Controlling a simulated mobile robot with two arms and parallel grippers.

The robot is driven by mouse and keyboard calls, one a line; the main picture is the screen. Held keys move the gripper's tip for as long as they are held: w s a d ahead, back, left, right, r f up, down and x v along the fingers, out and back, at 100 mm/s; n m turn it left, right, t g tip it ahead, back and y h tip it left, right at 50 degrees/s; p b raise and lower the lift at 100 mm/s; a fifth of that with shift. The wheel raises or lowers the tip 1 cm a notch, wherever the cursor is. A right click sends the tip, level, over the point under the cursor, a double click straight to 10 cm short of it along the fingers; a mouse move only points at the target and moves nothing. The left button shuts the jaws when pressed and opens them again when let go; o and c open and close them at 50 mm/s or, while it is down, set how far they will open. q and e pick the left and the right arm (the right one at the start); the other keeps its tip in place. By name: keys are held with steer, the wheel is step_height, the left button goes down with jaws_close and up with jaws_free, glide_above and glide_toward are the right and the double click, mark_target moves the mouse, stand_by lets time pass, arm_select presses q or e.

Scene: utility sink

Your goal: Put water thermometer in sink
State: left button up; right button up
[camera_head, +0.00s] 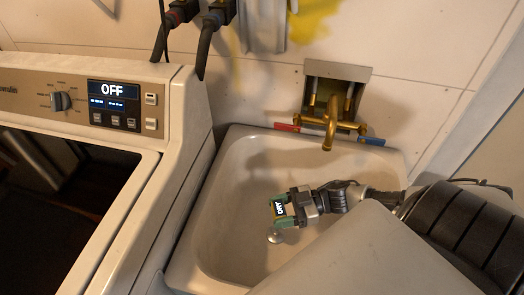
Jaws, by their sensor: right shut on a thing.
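The sink (240,185) is a white basin below a brass tap, with a round drain (275,237) low in its middle. My right gripper (281,209) reaches in from the right and is over the basin. It is shut on a small dark device with a lit display, the water thermometer (279,208), which shows between its greenish fingertips. The thermometer appears just above the drain in the picture; its height over the basin floor is hard to tell. My left gripper is not in view.
A washing machine (180,130) with a panel reading OFF stands close against the sink's left side. The brass tap (330,122) juts over the back rim, with red and blue marks beside it. The basin's left part is clear.

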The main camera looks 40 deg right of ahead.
steer(key=w+a+f, duration=0.1)
steer(key=a+f, duration=0.5)
steer(key=f, duration=0.1)
steer(key=shift+f, duration=0.35)
steer(key=shift+a, duration=0.1)
steer(key=shift+f+b, duration=0.15)
steer(key=shift+b, duration=0.2)
steer(key=o, duration=1.4)
steer(key=shift+c, duration=0.2)
